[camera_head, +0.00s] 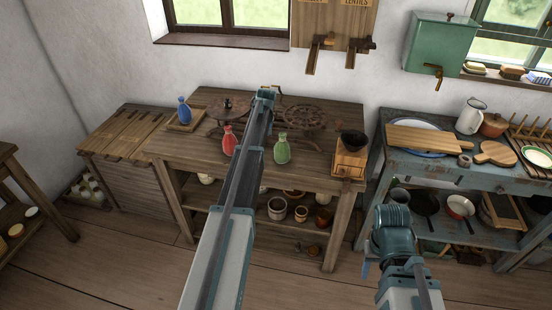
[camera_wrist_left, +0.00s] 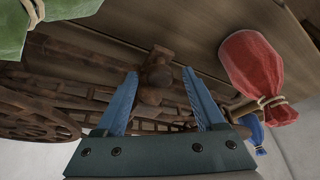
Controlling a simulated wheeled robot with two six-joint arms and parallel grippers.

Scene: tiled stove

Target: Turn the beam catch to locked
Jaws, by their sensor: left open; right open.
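A rusty iron beam scale (camera_head: 303,117) stands on the wooden table, its middle hidden behind my left arm. In the left wrist view its dark metal beam and lattice pan (camera_wrist_left: 38,105) show. My left gripper (camera_wrist_left: 160,85) is open, with one finger on each side of a brown, rusty knob-like part (camera_wrist_left: 157,72) of the scale. I cannot tell whether the fingers touch it, or whether that part is the catch. In the head view the left gripper is mostly hidden behind its own wrist. My right gripper (camera_head: 366,268) is low in front of the right-hand bench, away from the scale.
A red bag (camera_head: 229,140), a green bag (camera_head: 282,148) and a blue bag (camera_head: 184,110) stand near the scale. The red bag (camera_wrist_left: 258,70) is close beside the left gripper in the wrist view. A coffee grinder (camera_head: 350,160) stands at the table's right end.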

